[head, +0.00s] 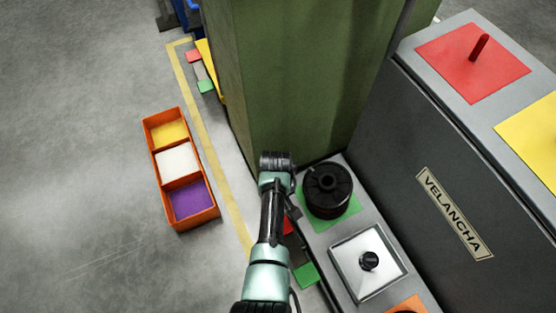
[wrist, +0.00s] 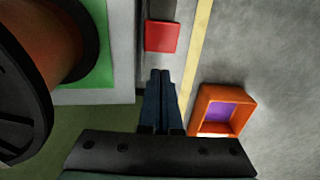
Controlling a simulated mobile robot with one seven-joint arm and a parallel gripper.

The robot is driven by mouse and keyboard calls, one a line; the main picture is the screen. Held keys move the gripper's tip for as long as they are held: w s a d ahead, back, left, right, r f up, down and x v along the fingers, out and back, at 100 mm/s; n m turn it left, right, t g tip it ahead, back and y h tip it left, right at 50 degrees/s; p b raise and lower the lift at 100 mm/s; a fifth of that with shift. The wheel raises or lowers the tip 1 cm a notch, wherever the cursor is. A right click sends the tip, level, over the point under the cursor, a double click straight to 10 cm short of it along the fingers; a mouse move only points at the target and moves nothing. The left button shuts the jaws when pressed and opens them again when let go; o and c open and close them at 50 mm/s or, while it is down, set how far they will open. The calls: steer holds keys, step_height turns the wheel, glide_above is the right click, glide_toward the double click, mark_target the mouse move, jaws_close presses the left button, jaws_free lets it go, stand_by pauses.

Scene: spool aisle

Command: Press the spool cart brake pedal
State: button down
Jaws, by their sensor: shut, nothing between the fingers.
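A red pedal pad (wrist: 161,36) juts out low beside the grey spool cart in the wrist view. In the head view the red pad (head: 288,227) is mostly hidden behind my arm, with a green pad (head: 306,275) nearer to me. My gripper (wrist: 161,73) is shut and empty, its fingertips just below the red pad in the wrist picture; I cannot tell the height gap. In the head view my gripper's fingers are largely hidden by the wrist. The cart deck (head: 322,240) carries a black-flanged spool (head: 328,188) on a green square, close beside my gripper.
A tall green cabinet (head: 290,80) stands behind the deck. A dark VELANCHA housing (head: 425,170) rises at the right. An orange three-part bin (head: 181,222) lies on the floor at left, beyond a yellow line (head: 212,165). A lidded silver box (head: 350,255) sits on the deck.

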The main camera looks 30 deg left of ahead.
steer(key=shift+w+a+r+p, duration=0.15)
steer(key=shift+r+p, duration=0.8)
steer(key=shift+r, duration=1.3)
